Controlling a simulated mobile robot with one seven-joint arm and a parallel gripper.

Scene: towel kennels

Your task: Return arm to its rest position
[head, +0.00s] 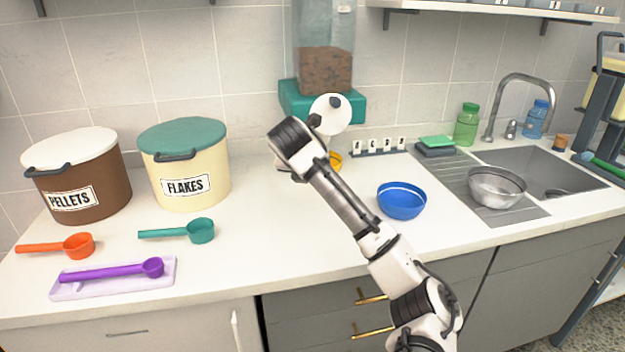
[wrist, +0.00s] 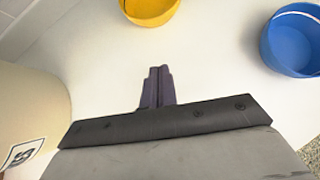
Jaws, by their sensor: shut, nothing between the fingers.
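My gripper (wrist: 158,88) is shut and empty above the white counter in the wrist view. Its two dark fingers are pressed together. In the head view my arm reaches up over the counter in front of the feed dispenser, and the wrist hides the fingers. A yellow bowl (wrist: 151,8) lies ahead of the fingertips, apart from them; in the head view only a sliver of it (head: 335,160) shows behind my arm. A blue bowl (head: 402,200) stands to the right of my arm, and it also shows in the wrist view (wrist: 292,45).
The FLAKES bin (head: 186,165) and PELLETS bin (head: 78,178) stand at left. Orange (head: 75,246), teal (head: 195,231) and purple (head: 150,267) scoops lie before them. The dispenser (head: 325,75) is behind my arm. A metal bowl (head: 497,187) sits by the sink (head: 555,165).

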